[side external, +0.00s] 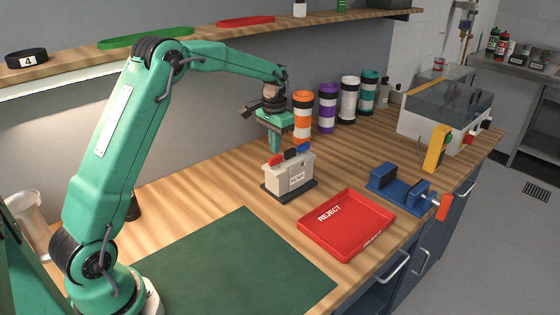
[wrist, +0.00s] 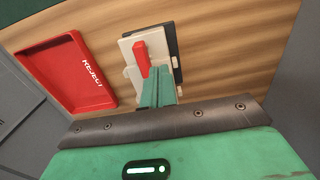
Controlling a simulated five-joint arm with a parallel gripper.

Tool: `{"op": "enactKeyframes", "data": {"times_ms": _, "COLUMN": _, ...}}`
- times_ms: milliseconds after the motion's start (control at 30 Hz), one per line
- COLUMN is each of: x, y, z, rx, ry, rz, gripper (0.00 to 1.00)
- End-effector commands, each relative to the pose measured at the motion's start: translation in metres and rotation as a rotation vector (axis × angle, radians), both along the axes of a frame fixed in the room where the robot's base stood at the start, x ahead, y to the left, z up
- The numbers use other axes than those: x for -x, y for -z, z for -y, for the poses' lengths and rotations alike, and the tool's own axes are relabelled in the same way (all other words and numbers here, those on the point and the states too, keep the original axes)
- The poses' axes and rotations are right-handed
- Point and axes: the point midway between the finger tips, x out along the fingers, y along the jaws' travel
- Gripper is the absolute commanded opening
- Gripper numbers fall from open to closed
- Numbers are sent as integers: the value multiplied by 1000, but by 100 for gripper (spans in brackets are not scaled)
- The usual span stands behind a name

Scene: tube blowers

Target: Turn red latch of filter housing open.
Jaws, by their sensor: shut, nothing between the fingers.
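The filter housing (side external: 289,178) is a pale grey box on a dark base, standing on the wooden bench. Its red latch (side external: 277,160) is on top at the left, and a blue latch (side external: 303,147) is at the right. In the wrist view the red latch (wrist: 142,57) is a red bar over the pale housing top (wrist: 155,44). My gripper (side external: 276,148) is at the far side of the housing, pointing down. In the wrist view its shut green fingers (wrist: 158,84) appear close beside the near end of the red latch. I cannot tell whether they touch. The blue latch is hidden there.
A red REJECT tray (side external: 345,226) lies in front right of the housing. Striped canisters, including an orange one (side external: 303,117), stand behind. A blue vise-like fixture (side external: 400,188) is at the right. A green mat (side external: 235,270) covers the clear front left.

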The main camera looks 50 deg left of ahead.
Motion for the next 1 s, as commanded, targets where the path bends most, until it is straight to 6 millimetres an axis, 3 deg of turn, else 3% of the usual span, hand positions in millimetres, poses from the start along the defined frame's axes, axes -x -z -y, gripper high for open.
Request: {"op": "enactKeyframes", "data": {"times_ms": 1000, "x": 0, "y": 19, "z": 0, "rx": 0, "ry": 0, "rz": 0, "gripper": 0}}
